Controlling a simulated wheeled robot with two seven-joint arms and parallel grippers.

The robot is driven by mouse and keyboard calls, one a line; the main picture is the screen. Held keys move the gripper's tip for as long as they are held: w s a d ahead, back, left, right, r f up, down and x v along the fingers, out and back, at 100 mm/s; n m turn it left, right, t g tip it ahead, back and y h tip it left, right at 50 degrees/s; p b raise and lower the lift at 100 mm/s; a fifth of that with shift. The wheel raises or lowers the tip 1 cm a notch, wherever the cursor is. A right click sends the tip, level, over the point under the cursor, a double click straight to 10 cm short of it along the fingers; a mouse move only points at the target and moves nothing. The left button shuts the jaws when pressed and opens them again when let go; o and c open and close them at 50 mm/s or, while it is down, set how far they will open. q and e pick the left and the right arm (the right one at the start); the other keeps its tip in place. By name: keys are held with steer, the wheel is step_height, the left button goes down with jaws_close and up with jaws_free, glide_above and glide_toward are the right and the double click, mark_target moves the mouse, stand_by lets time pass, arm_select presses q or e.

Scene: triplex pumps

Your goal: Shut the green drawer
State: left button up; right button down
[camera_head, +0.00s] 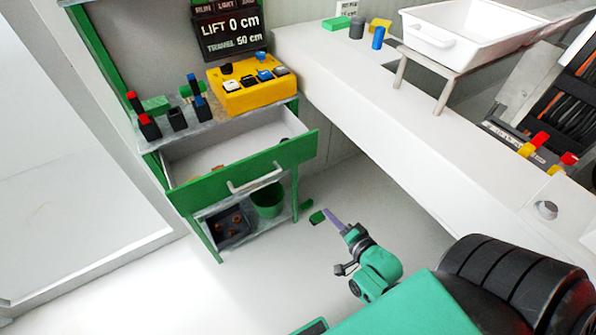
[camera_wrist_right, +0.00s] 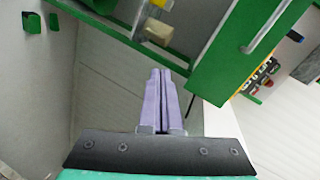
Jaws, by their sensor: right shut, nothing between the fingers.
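The green drawer (camera_head: 245,162) stands pulled out of the bench in the head view, its grey inside showing with a few small items. Its pale bar handle (camera_head: 255,178) is on the green front. In the right wrist view the drawer front (camera_wrist_right: 232,50) and handle (camera_wrist_right: 264,26) fill the upper right. My right gripper (camera_head: 328,213) has slim purple fingers and is shut and empty, low in front and to the right of the drawer. Its fingertips (camera_wrist_right: 160,72) show below the drawer in the wrist view; I see no clear contact. My left gripper is not in view.
A yellow button box (camera_head: 249,92) and small dark holders (camera_head: 178,119) sit on the bench top. Below the drawer, a shelf holds a green bin (camera_head: 268,200) and a dark tray (camera_head: 228,228). A white counter (camera_head: 400,130) runs along the right. Floor before the bench is clear.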

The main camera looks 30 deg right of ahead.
mark_target(296, 154)
step_height(296, 154, up, 10)
steer(key=w+m+t+b, duration=0.1)
steer(key=w+m+t, duration=0.1)
steer(key=m+t, duration=0.2)
steer(key=shift+g, duration=0.3)
steer(key=w, duration=0.8)
steer(key=w+a+p, duration=0.1)
steer(key=w, duration=0.3)
steer(key=shift+w+a+r, duration=0.1)
steer(key=shift+w, duration=0.15)
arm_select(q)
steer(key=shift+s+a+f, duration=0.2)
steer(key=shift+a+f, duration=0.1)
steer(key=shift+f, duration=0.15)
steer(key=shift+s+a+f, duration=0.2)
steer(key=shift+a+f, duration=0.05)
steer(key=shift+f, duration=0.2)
arm_select(e)
steer(key=shift+w, duration=0.5)
